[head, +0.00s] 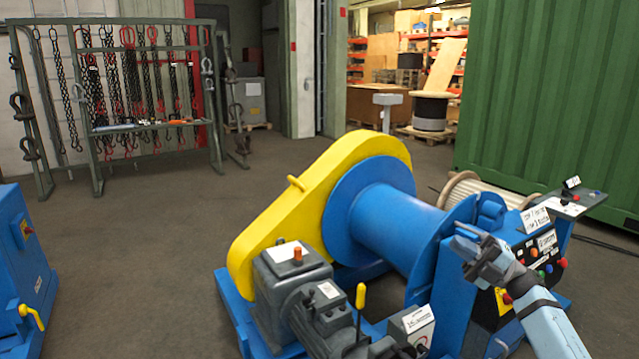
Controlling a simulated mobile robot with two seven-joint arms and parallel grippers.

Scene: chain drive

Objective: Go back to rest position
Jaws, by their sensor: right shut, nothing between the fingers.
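A winch with a blue drum (395,225) and a yellow chain guard (305,205) stands in the middle of the head view. A grey motor and gearbox (290,275) sits in front of the guard, with a yellow lever (360,297) near it. My right gripper (468,238) appears at the right, shut and empty, in front of the drum's right end. It overlaps the control panel (545,262) with its buttons and labels in the picture; I cannot tell whether it touches anything. My left gripper is not in view.
A blue cabinet (22,265) stands at the left edge. A rack of chains (120,90) is at the back left. A green container (560,100) closes off the back right, with a rope reel (470,192) before it. Open floor (150,240) lies left of the winch.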

